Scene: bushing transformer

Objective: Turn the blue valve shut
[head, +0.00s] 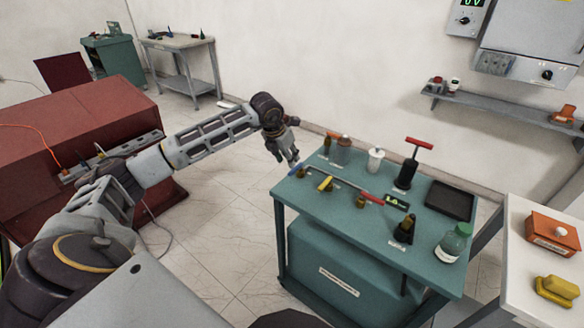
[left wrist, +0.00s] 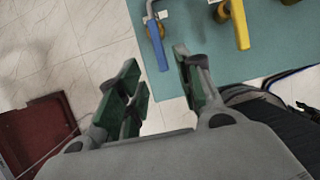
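The blue valve handle (head: 294,169) is at the near left corner of the teal table (head: 345,218), just below my left gripper (head: 289,158). In the left wrist view the blue handle (left wrist: 157,46) points down between the two green-padded fingers, with its brass body at the table edge. My left gripper (left wrist: 156,60) is open, with a finger on each side of the handle's lower end. I cannot tell whether either finger touches it. My right gripper is not in view.
A yellow-handled valve (head: 326,184) stands beside the blue one, with a red handle (head: 374,199) further right. Bottles, a red-handled pump (head: 408,165) and a black tray (head: 450,200) fill the table's far side. A red cabinet (head: 80,130) stands at left.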

